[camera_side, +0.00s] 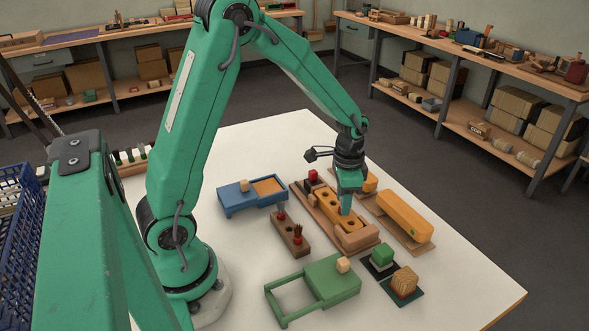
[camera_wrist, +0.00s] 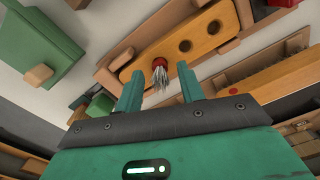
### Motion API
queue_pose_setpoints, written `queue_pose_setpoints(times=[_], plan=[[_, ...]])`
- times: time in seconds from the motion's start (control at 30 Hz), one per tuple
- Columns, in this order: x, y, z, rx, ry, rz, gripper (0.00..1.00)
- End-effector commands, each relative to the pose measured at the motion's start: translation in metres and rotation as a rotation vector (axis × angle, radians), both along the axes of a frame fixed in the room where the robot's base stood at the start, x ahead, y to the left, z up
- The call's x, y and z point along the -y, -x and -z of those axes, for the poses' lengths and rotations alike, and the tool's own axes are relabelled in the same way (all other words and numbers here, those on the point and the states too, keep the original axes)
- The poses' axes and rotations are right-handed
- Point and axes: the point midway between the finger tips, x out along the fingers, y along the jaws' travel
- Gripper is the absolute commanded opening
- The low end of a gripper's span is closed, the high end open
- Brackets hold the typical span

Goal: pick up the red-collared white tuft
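A white tuft with a red collar (camera_wrist: 160,75) stands in the orange block with holes (camera_wrist: 212,42), bristles toward the wrist camera. My gripper (camera_wrist: 159,90) is open, and in the wrist view its two green fingers are on either side of the tuft with gaps between. I cannot tell how deep the fingers reach around it. In the side view my gripper (camera_side: 345,208) points down over the orange block (camera_side: 323,200) in its wooden tray (camera_side: 305,204). The tuft is mostly hidden behind the fingers there.
A brown holder (camera_side: 289,229) with red-topped pieces stands left of the tray. A long orange block (camera_side: 404,215) lies right. A blue box (camera_side: 238,200), a green box (camera_side: 333,279), a green cube (camera_side: 383,253) and a bristly block (camera_side: 404,281) surround it. The table's front right is clear.

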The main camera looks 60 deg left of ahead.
Motion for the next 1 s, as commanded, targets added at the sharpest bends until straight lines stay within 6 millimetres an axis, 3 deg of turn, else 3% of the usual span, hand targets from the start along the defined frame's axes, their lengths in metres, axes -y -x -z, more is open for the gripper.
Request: queue_pose_setpoints(times=[0.47, 0.67, 1.0], plan=[[0.0001, 0.0, 0.0002, 0.0, 0.0, 0.0, 0.39], [0.0001, 0.0, 0.0002, 0.0, 0.0, 0.0, 0.0], [0.0, -0.0001, -0.0004, 0.0, 0.0, 0.0, 0.0]])
